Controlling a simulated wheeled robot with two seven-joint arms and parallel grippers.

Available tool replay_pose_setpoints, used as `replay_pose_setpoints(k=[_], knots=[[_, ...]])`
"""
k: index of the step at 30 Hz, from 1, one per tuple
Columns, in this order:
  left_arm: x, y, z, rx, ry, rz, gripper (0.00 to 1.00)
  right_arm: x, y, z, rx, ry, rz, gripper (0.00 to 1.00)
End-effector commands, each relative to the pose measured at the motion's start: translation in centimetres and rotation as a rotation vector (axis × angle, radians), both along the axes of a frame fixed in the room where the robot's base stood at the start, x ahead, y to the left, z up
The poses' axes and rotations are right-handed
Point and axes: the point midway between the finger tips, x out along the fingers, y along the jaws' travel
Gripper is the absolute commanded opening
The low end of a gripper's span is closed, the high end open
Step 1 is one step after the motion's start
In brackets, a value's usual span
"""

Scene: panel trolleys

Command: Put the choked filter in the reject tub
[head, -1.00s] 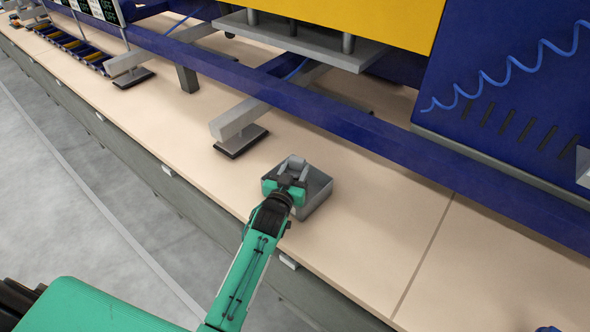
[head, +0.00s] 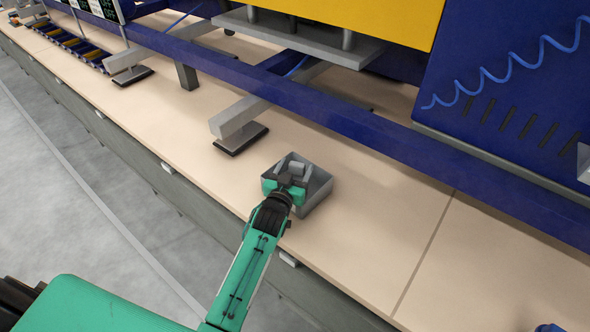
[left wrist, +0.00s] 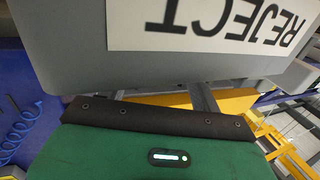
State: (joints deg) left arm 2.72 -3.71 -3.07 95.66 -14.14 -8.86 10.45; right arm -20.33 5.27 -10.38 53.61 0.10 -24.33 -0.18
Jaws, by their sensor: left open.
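The reject tub (head: 318,190) is a grey open box on the beige bench, near its front edge, in the head view. In the left wrist view its grey wall (left wrist: 75,60) fills the top, with an upside-down REJECT label. My left gripper (head: 296,169) is open, with its fingers reaching down inside the tub's outline. In the left wrist view the tub wall hides the fingertips. I cannot make out the choked filter; a small grey shape in the tub may be only a finger. My right gripper is not in view.
A blue rail (head: 345,118) runs along the bench behind the tub. A grey bracket foot (head: 240,139) stands left of the tub. Yellow and blue machinery (head: 390,22) hangs behind. The bench right of the tub is clear.

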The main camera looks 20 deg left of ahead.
Motion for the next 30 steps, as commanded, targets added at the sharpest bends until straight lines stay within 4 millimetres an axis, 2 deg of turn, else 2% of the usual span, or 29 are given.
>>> replay_pose_setpoints(k=[2, 5, 15, 21, 30], knots=[[0.0, 0.0, 1.1, 0.001, -0.002, 0.000, 0.65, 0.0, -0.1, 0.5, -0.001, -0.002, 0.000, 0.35], [-1.2, 0.0, 0.8, 0.000, 0.000, 0.000, 0.65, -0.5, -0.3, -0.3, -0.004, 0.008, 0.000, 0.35], [-7.5, 0.1, 0.8, -0.001, 0.001, 0.000, 0.65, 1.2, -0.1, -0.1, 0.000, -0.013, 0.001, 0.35], [-10.4, 0.2, 0.9, 0.000, 0.000, 0.000, 0.65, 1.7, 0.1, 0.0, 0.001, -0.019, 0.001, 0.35], [-12.0, 0.2, 1.0, 0.000, -0.001, 0.000, 0.65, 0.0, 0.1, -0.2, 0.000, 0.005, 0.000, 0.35]])
